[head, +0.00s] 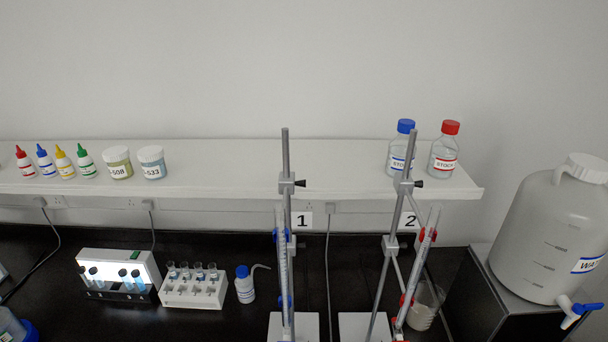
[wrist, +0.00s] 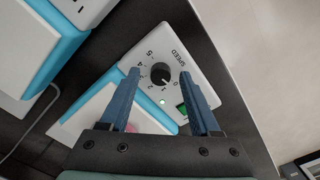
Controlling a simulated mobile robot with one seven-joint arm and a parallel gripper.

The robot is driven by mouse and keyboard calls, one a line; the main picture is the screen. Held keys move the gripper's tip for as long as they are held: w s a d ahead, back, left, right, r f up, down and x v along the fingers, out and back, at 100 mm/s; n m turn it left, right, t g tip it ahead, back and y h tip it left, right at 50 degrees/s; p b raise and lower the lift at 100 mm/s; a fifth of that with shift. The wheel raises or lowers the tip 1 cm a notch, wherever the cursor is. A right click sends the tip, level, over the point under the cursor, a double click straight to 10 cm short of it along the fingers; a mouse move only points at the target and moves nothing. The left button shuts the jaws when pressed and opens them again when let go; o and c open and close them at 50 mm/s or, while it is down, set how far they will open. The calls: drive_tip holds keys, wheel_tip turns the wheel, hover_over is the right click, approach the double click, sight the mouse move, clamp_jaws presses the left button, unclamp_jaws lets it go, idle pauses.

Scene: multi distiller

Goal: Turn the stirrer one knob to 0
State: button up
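In the wrist view, a stirrer's grey control panel (wrist: 192,50) carries a round black knob (wrist: 160,75) in a dial marked SPEED with numbers from 0 to 5. A white mark shows on the knob's lower right part, but its exact setting is hard to read. A small green light is lit below the dial. My gripper (wrist: 159,72) is open, with blue fingers on either side of the knob in the picture; contact cannot be told. The head view shows stand one's white base (head: 293,327) under label 1 (head: 302,220); its knob is out of frame.
A second stirrer (wrist: 30,40) stands at left in the wrist view. The head view shows burette stands (head: 286,160), a beaker (head: 424,308), a wash bottle (head: 245,286), a vial rack (head: 194,287) and a large water carboy (head: 545,240). A bench edge runs along the right in the wrist view.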

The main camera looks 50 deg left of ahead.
drive_tip(key=shift+r, duration=0.1)
wheel_tip(320, 180, up, 13)
drive_tip(key=b, duration=0.1)
idle(0.6)
drive_tip(key=shift+s+f, duration=0.1)
drive_tip(key=shift+f, duration=0.1)
idle(0.3)
